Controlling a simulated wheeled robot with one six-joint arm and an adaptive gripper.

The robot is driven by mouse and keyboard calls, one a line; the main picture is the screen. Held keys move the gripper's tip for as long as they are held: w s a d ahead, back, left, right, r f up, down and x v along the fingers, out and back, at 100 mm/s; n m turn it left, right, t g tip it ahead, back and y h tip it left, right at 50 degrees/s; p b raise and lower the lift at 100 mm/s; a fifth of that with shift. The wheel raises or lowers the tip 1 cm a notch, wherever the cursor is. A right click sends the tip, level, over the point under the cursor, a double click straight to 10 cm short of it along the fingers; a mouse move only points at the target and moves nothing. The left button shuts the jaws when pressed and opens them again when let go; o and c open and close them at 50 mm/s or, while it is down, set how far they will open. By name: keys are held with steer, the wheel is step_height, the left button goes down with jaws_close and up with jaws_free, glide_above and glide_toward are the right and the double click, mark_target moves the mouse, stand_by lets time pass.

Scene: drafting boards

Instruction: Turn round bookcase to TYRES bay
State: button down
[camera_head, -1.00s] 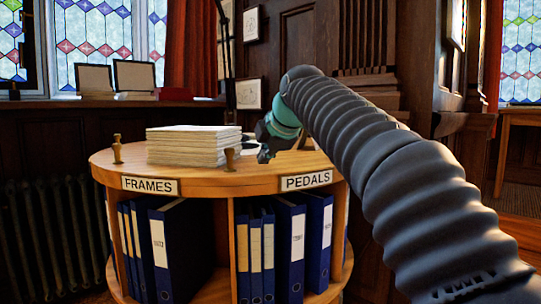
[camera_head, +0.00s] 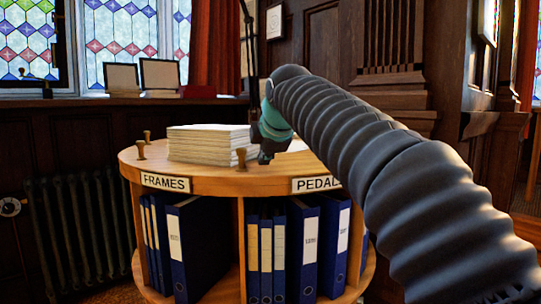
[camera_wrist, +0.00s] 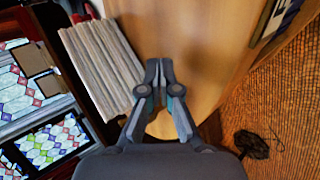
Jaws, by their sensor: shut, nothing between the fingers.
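The round wooden bookcase (camera_head: 215,185) stands in front of me. Its rim has a FRAMES label (camera_head: 166,182) at left and a PEDALS label (camera_head: 312,184), partly hidden by my arm. No TYRES label shows. Small brass pegs stand on the top, one near the PEDALS side (camera_head: 241,158) and two at left (camera_head: 141,150). My gripper (camera_head: 266,153) is at the top near the right peg, partly hidden by my arm. In the wrist view my shut, empty gripper (camera_wrist: 160,64) is over the wooden top (camera_wrist: 190,40); whether it touches anything is unclear.
A paper stack (camera_head: 208,144) sits on the bookcase top, left of my gripper. Blue binders (camera_head: 200,245) fill the bays below. A radiator (camera_head: 75,230) stands at left. A wood-panelled post (camera_head: 392,60) rises behind my arm.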

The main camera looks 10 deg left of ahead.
mark_target(244, 155)
steer(key=shift+m+t, duration=0.3)
steer(key=shift+s+a+p, duration=0.25)
steer(key=shift+a, duration=0.55)
steer(key=shift+s+a+p, duration=0.2)
steer(key=shift+s+a, duration=0.05)
steer(key=shift+a, duration=0.55)
steer(key=shift+s+a+p, duration=0.25)
steer(key=shift+a, duration=0.55)
steer(key=shift+m+h, duration=0.4)
steer(key=shift+h, duration=0.1)
steer(key=shift+s+a+p, duration=0.2)
steer(key=shift+a+p, duration=0.2)
steer(key=shift+a, duration=1)
steer(key=shift+s+a+p, duration=0.15)
steer(key=shift+a+p, duration=0.25)
steer(key=shift+a, duration=1)
steer(key=shift+a, duration=0.15)
